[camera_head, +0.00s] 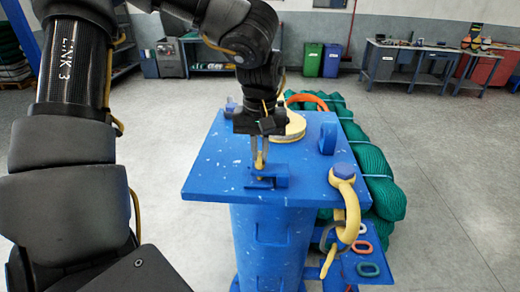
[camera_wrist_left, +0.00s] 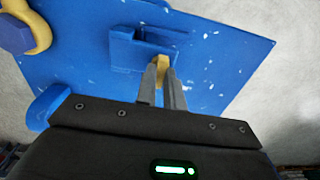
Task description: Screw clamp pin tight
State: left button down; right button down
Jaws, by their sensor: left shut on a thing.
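My left gripper (camera_head: 260,160) points down over the blue stand's flat top (camera_head: 215,170). Its fingers are shut on the small yellow clamp pin (camera_wrist_left: 162,67), which stands at the blue clamp block (camera_head: 278,172) near the front edge of the top. The same block (camera_wrist_left: 130,47) shows in the left wrist view beyond the fingertips (camera_wrist_left: 163,75). The fingers hide part of the pin, and I cannot tell how deep it sits. My right gripper is in neither view.
A yellow shackle (camera_head: 346,205) with a blue bolt hangs at the top's right corner. A blue lug (camera_head: 328,138) and a yellow round part (camera_head: 293,127) stand behind the block. Coloured links (camera_head: 368,269) lie on a lower shelf. Green netting (camera_head: 375,175) lies behind right.

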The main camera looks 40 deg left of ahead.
aim_at(260, 156)
pick_arm(q)
jog(key=shift+w+r, duration=0.1)
jog(key=shift+r, duration=0.05)
jog(key=c, duration=1.5)
grip_release()
jog(key=shift+r, duration=0.3)
notch_tip(260, 156, up, 5)
jog(key=shift+f+b, duration=0.15)
jog(key=shift+b, duration=0.3)
notch_tip(260, 156, up, 5)
jog(key=shift+r+p, duration=0.2)
jog(key=shift+p, duration=0.9)
